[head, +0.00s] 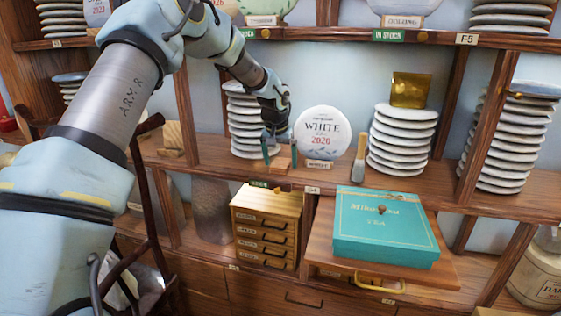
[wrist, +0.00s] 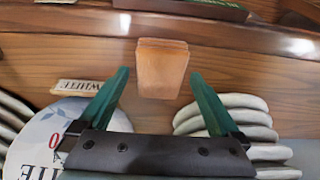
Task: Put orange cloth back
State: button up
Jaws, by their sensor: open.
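The orange cloth (wrist: 162,68) looks like a small folded block, orange-tan, lying on the wooden shelf in the wrist view. In the head view it shows small and partly hidden (head: 280,162) between the fingers, near the shelf's front edge. In the wrist view the green fingertips of the gripper (wrist: 159,76) stand to either side of the cloth, with nothing held. I cannot tell the exact gap to it.
A brush (head: 359,160) stands further right. A teal box (head: 385,235) lies below.

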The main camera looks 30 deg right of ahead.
aim_at(278, 166)
jog(key=b+v, duration=0.2)
jog(key=v, duration=0.5)
jog(key=shift+s+r, duration=0.1)
jog(key=shift+r, duration=0.05)
jog(key=s+a+f+n+y, duration=0.1)
jog(key=s+a+n, duration=0.1)
jog(key=a, duration=1.2)
jog(key=s+a+f+n+y, duration=0.1)
jog(key=s+a+f+n, duration=0.15)
jog(key=a, duration=1.15)
jog(key=s+a+f+n, duration=0.2)
jog(key=s+a+n, duration=0.1)
jog(key=s+a, duration=1)
jog(key=shift+s+a+g, duration=0.2)
jog(key=shift+a+g, duration=0.2)
jog(key=shift+a, duration=0.6)
